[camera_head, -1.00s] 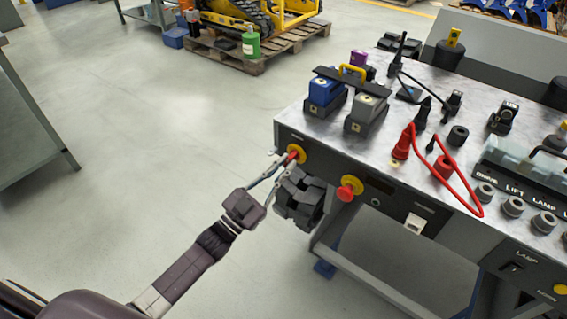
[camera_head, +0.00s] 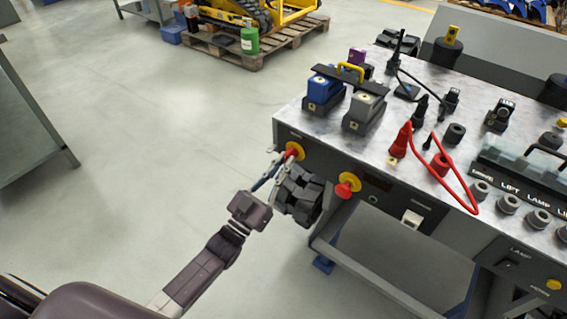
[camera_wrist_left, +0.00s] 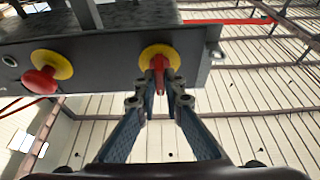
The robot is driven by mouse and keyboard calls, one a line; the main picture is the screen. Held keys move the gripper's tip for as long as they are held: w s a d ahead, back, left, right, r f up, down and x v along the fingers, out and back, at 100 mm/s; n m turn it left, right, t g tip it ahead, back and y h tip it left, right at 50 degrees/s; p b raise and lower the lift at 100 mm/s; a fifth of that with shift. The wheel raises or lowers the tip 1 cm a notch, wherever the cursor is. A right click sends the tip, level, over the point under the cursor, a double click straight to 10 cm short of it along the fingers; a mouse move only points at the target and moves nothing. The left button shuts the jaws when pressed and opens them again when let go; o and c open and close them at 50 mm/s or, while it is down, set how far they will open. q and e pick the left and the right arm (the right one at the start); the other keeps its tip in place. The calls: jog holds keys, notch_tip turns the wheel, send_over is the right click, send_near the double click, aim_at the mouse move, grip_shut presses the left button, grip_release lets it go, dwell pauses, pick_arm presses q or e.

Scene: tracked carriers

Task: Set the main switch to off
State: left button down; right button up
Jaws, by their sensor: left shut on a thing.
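The main switch (camera_head: 293,149) is a red handle on a round yellow plate at the left end of the grey front panel. My left gripper (camera_head: 281,159) reaches it from the front left, with its fingertips at the handle. In the left wrist view, the two fingers (camera_wrist_left: 160,88) are shut on the red handle (camera_wrist_left: 158,66), one on each side. The handle looks upright there, and the fingers partly cover it. The yellow plate (camera_wrist_left: 172,52) shows behind. My right gripper is in neither view.
A red mushroom button (camera_head: 344,190) on a yellow plate sits right of the switch on the panel. Blue and grey battery-like blocks (camera_head: 322,92) stand on the bench top (camera_head: 293,117). A red cable (camera_head: 459,178) droops over the front edge. The floor (camera_head: 130,190) left is clear.

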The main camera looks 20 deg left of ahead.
pick_arm(q)
jog(key=c, duration=2)
grip_release()
jog(key=shift+c, duration=0.2)
jog(key=v, duration=1.2)
jog(key=shift+f, duration=0.15)
